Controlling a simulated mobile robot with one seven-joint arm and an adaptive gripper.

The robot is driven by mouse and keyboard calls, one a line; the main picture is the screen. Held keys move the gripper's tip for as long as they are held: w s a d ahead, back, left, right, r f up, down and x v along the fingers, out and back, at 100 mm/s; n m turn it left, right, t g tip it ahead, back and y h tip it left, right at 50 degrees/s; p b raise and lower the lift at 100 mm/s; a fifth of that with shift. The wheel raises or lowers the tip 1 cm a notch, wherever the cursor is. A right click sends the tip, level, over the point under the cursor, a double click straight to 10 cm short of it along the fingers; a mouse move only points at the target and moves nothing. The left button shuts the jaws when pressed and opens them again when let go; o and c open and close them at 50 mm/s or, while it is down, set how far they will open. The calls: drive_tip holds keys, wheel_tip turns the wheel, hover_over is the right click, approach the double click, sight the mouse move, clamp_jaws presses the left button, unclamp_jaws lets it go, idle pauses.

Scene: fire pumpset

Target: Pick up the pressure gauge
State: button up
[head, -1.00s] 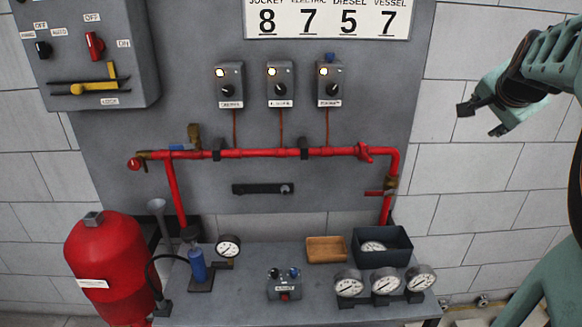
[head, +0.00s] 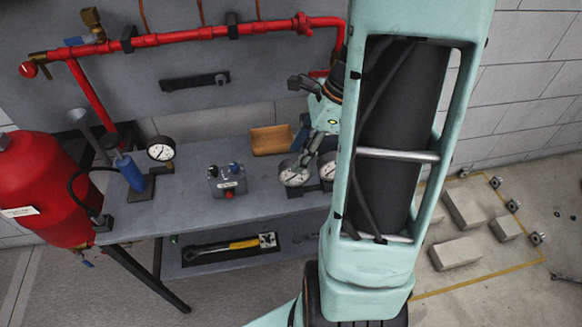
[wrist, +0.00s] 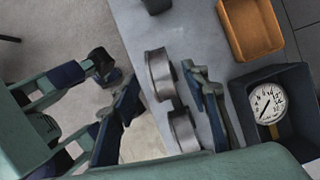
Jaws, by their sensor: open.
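Pressure gauges with white dials stand in a row at the bench's front edge; the leftmost visible one (head: 293,175) is just below my gripper (head: 311,152) in the head view. A second one (head: 328,170) is partly behind my arm. In the wrist view my gripper (wrist: 166,103) is open, with two metal gauge cases, one upper (wrist: 160,74) and one lower (wrist: 184,131), showing between its fingers. I cannot tell whether the fingers touch them. Another loose gauge (wrist: 268,103) lies face up in a dark bin (wrist: 240,92), right of the fingers.
A wooden tray (head: 271,140) lies behind the row. A grey control box (head: 227,181) and a gauge on a stand (head: 161,150) are to the left. Red pipe (head: 200,34) runs along the wall panel. A lower shelf holds a yellow-handled tool (head: 243,244).

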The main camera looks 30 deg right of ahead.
sight(286, 176)
drive_tip(key=b+x, duration=0.1)
drive_tip(key=x, duration=0.8)
drive_tip(key=shift+s+d, duration=0.1)
drive_tip(key=shift+c, duration=0.6)
clamp_jaws()
